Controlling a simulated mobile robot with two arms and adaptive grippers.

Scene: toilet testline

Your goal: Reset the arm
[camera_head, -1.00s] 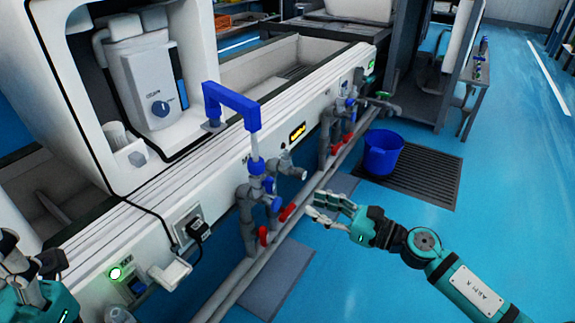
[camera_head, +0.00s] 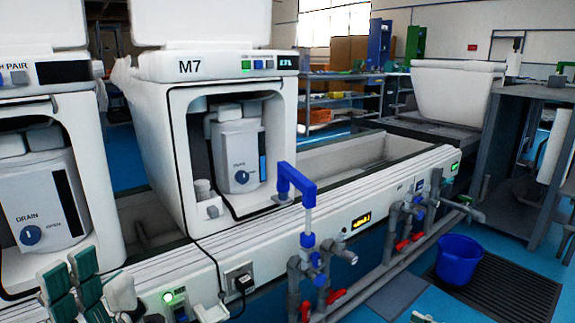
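The task names no object apart from my arm. My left gripper (camera_head: 88,288) shows at the bottom left corner, with teal finger parts and a pale piece beside them, in front of the white testline. Its lower part is cut off by the picture edge, so I cannot tell whether it is open or shut. Only a small pale tip of what seems to be my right gripper (camera_head: 422,317) shows at the bottom edge; the rest is out of view.
The white toilet unit M7 (camera_head: 218,66) stands on the long bench, with a DRAIN unit (camera_head: 32,205) to its left. A blue-topped pipe fitting (camera_head: 297,184) and grey pipes (camera_head: 388,270) line its front. A blue bucket (camera_head: 459,260) stands on a dark floor grate (camera_head: 515,290).

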